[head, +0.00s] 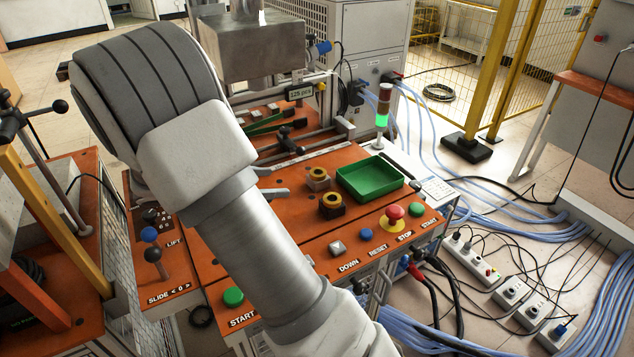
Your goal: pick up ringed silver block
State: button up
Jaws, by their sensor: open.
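The ringed silver block (318,183) is a small grey block with a brass-coloured ring on top. It stands on the orange bench top (290,222), left of the green tray. A similar ringed block in dark brown (332,208) stands just in front of it. My gripper (275,193) is mostly hidden behind my own arm. Only a grey finger part shows, a little left of the silver block and apart from it in the picture. My gripper is open, and nothing is seen in it.
A green tray (345,186) lies right of the blocks. A red stop button (395,212) and other buttons line the front edge. A signal lamp (382,118) stands behind the tray. A metal heater housing (250,48) rises at the back. Levers (152,256) stand at the left.

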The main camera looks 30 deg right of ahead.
aim_at(311, 177)
jog(key=b+x, duration=0.1)
jog(key=x, duration=0.6)
jog(key=shift+f, duration=0.1)
jog(key=shift+r+b+x, duration=0.2)
jog(key=shift+b+x, duration=0.15)
jog(key=shift+x, duration=1.25)
jog(key=shift+r+b+x, duration=0.2)
jog(key=shift+b+x, duration=0.15)
jog(key=shift+x, duration=1.2)
jog(key=shift+d, duration=0.15)
grip_shut()
